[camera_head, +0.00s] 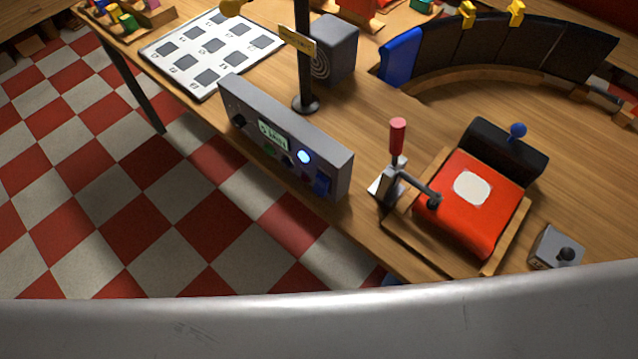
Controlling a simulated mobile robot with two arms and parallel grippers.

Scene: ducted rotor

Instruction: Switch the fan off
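I cannot make out a fan for certain. A grey control box (285,140) stands along the table edge, with a small lit greenish display (272,135), a glowing blue-white round light or button (304,157), dark knobs and a blue switch (322,185) at its right end. I cannot tell the switch's position. A dark grey cube (334,50) with pale concentric rings on one face stands behind the box; I cannot tell what it is. Neither of my grippers is in view.
A black post (303,60) with a yellow sign rises behind the box. A red-handled lever (397,140) and a red padded device (475,200) stand to the right, with a small joystick box (557,248). A white panel with grey squares (210,50) lies at left. Checkered floor is open in front.

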